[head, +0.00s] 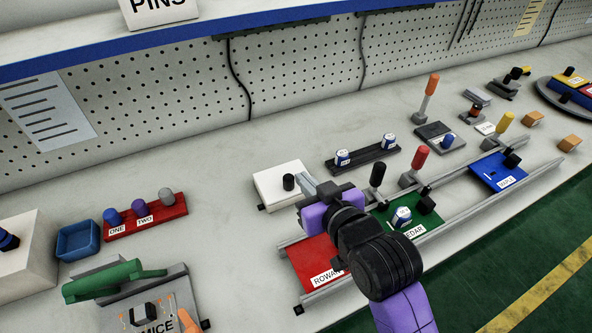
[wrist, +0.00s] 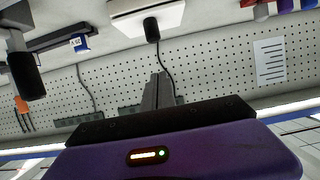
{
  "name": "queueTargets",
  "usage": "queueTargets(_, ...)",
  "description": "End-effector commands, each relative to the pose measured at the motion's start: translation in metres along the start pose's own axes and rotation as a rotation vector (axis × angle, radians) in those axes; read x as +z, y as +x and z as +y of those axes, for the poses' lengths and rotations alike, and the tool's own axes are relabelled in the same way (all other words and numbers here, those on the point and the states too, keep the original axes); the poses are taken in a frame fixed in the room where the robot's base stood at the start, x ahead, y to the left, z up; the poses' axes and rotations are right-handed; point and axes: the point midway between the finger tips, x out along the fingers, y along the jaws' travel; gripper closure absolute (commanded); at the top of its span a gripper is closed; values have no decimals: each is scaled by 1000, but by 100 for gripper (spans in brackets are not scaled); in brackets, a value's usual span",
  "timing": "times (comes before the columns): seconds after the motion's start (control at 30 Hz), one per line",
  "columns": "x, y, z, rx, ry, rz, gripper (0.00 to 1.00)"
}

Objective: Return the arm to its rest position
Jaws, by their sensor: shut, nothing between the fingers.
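My arm reaches in from the bottom of the head view, with purple and black links. My gripper (head: 308,181) is at its far end, over the bench beside the white box (head: 270,183) with a black knob. Its grey fingers are together and hold nothing. In the wrist view my gripper (wrist: 159,88) also shows its fingers closed, pointing toward the pegboard, and the white box (wrist: 147,10) is at the top. My arm hides part of the red board (head: 312,262) labelled ROWAN.
Rails (head: 460,215) carry a green board (head: 425,222) and a blue board (head: 497,172). Upright handles, black (head: 377,174) and red (head: 420,157), stand close to my arm. A red rack (head: 150,219) and blue tray (head: 78,241) are at left. Bare bench lies between rack and white box.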

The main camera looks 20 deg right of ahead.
Motion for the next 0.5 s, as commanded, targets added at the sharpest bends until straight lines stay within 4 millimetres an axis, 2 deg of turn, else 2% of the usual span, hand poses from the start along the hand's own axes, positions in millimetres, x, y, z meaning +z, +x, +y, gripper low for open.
queueTargets(0.1, 2, -18, 0, 0, 0, 0, 100)
queueTargets(0.2, 3, -27, 0, 0, -1, -1, 100)
queueTargets(0.5, 2, -33, 0, 0, -1, 2, 100)
